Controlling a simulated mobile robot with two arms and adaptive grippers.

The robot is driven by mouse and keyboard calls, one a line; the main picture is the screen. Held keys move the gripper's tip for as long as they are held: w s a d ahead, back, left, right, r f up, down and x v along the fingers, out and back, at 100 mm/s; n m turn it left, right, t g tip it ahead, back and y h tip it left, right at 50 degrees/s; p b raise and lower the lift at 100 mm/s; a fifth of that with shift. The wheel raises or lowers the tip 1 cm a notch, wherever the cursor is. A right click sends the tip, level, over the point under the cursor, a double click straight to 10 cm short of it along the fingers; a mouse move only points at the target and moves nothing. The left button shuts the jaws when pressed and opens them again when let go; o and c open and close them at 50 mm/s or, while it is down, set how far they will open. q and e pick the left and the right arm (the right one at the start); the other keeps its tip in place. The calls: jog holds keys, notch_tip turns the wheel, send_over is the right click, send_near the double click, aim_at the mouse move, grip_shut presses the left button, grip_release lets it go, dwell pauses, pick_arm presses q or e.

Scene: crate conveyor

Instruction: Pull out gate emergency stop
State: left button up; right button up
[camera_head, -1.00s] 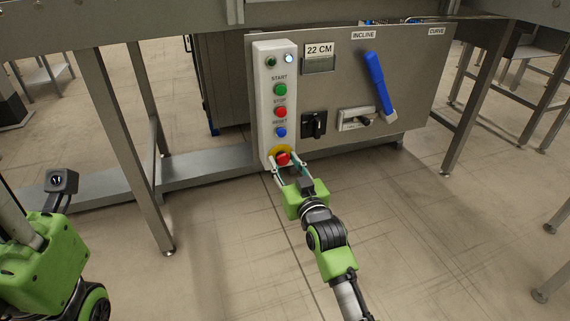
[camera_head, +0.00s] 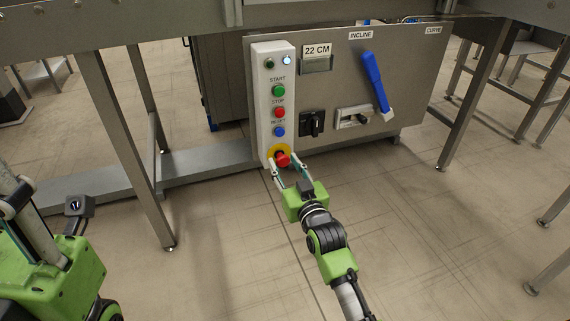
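The gate emergency stop is a red knob (camera_head: 283,160) on a yellow round base (camera_head: 279,151), at the bottom of the white control box (camera_head: 262,110). My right gripper (camera_head: 287,166) reaches up to it from below. Its two fingers stand apart, one on each side of the knob, with what look like small gaps. The fingers appear open; the knob shows between their tips. The knob sticks out from its yellow base. My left gripper is not in view.
Above the stop are a blue reset button (camera_head: 279,132), a red stop button (camera_head: 280,112) and a green start button (camera_head: 279,91). To the right are a black rotary switch (camera_head: 312,124) and a blue lever (camera_head: 375,82). Metal legs (camera_head: 129,150) flank the panel.

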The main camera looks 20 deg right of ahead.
dwell(0.3)
jog(key=s, duration=1.2)
jog(key=shift+d, duration=0.2)
